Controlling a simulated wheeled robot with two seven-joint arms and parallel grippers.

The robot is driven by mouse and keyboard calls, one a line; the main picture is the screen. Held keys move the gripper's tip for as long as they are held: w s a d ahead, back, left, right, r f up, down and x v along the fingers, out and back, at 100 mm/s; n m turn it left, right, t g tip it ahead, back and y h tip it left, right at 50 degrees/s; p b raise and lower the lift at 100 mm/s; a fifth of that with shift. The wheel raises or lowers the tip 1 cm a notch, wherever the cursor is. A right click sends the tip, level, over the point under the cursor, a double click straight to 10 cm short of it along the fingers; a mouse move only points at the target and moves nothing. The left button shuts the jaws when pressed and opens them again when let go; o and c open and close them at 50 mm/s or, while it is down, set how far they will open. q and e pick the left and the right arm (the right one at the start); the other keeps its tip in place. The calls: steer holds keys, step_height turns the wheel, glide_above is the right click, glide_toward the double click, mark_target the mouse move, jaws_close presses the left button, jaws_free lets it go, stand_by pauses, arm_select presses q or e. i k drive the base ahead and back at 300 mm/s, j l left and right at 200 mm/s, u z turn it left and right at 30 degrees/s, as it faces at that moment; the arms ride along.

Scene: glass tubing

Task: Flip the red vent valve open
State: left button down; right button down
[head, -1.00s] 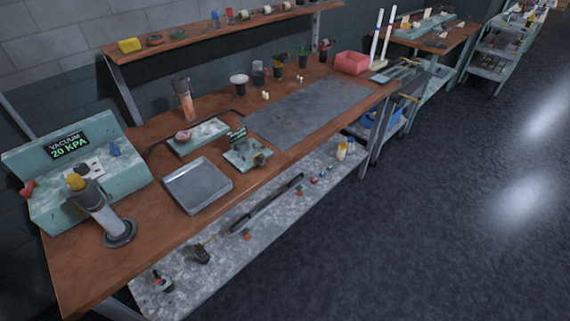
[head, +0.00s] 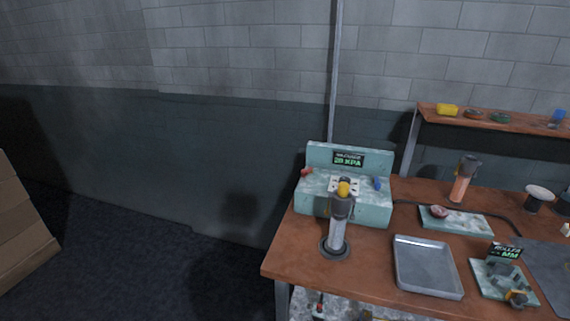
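The vacuum station (head: 345,201) is a pale green console at the left end of the wooden bench, with a display reading about 20 KPA. A red part (head: 307,172), which looks like the red vent valve, sits at its left end; whether it is open or shut is too small to tell. A blue knob (head: 378,183) is on its right side. A grey cylinder with a yellow top (head: 340,222) stands on a round base in front and hides part of the console. Neither of my grippers is in view.
The bench (head: 380,278) carries a grey metal tray (head: 428,267), a roller station (head: 503,277) and a small plate (head: 455,221). An orange tube (head: 461,187) stands behind. Open dark floor lies left of the bench, with a cardboard box (head: 22,222) at the far left.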

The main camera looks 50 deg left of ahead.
mark_target(305, 172)
steer(key=u, duration=1.4)
